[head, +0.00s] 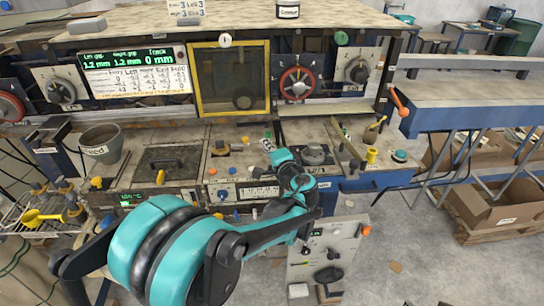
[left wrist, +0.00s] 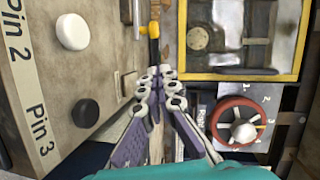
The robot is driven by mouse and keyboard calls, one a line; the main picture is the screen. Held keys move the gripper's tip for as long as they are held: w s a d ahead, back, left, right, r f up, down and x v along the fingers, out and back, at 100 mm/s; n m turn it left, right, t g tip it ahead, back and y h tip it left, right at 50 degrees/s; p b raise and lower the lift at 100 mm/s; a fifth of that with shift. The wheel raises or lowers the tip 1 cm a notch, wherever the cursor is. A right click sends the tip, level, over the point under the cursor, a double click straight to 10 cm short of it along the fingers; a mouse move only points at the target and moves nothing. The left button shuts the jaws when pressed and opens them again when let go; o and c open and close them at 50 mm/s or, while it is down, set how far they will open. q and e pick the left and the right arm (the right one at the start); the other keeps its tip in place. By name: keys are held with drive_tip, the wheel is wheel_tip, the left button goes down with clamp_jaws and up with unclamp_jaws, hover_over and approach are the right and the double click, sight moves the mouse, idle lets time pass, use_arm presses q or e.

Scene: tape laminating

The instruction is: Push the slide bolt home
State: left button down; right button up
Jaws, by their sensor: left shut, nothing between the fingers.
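My left gripper (head: 267,143) reaches over the middle of the bench in the head view, small and partly hidden by its own wrist. In the left wrist view the left gripper (left wrist: 158,74) is shut and empty, its purple and white fingers together. A slim black and yellow handle (left wrist: 154,30) lies just beyond the fingertips. I cannot tell whether they touch it, or whether it is the slide bolt. No slide bolt can be made out for certain in the head view. My right gripper is in neither view.
A panel (left wrist: 30,70) marked "Pin 2" and "Pin 3" is close left of the fingers. A yellow-framed window (head: 204,80) and a red handwheel (head: 297,83) are at the back. A grey bucket (head: 101,143) stands left. A blue table (head: 465,91) stands right.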

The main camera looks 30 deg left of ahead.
use_arm(q)
drive_tip(key=a, duration=0.1)
drive_tip(key=a+b, duration=0.1)
drive_tip(key=a, duration=0.1)
drive_tip(key=a+f, duration=0.1)
drive_tip(key=shift+w+a, duration=0.2)
drive_tip(key=shift+a, duration=0.2)
